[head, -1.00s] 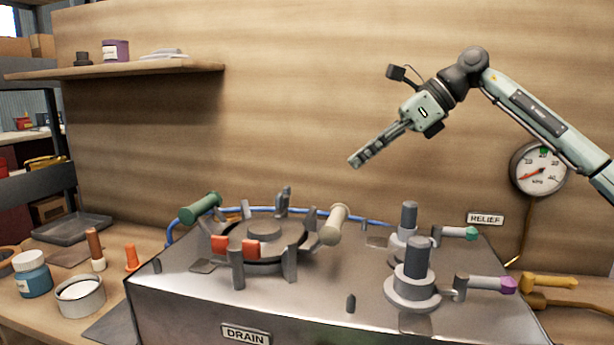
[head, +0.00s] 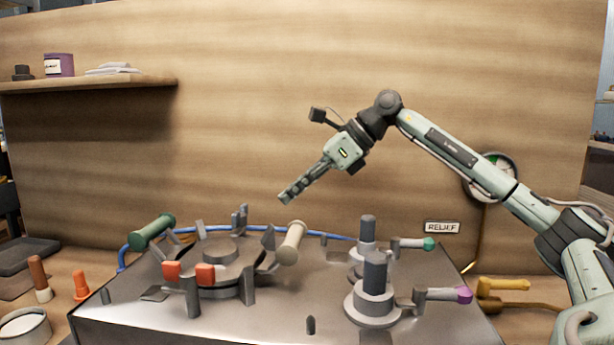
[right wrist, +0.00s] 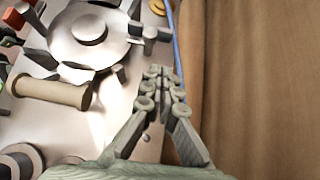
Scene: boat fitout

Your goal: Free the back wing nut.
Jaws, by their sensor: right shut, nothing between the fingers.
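A round grey hatch lid (head: 221,250) sits on top of the metal box. At its back edge a grey upright piece (head: 240,216) looks like the back wing nut; in the right wrist view it seems to be the grey fitting (right wrist: 149,33) beside the lid. Whether it is tight or loose cannot be told. My right gripper (head: 287,198) is shut and empty, above and behind the cream handle (head: 291,243), to the right of the back wing nut and apart from it. Its closed fingers also show in the right wrist view (right wrist: 163,78). My left gripper is out of view.
A green handle (head: 153,231) and an orange-winged fitting (head: 188,272) also ring the lid. Two stepped grey posts (head: 375,285) with coloured levers stand at the right. A blue hose (head: 330,236) runs behind, close to the wooden wall (head: 230,120).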

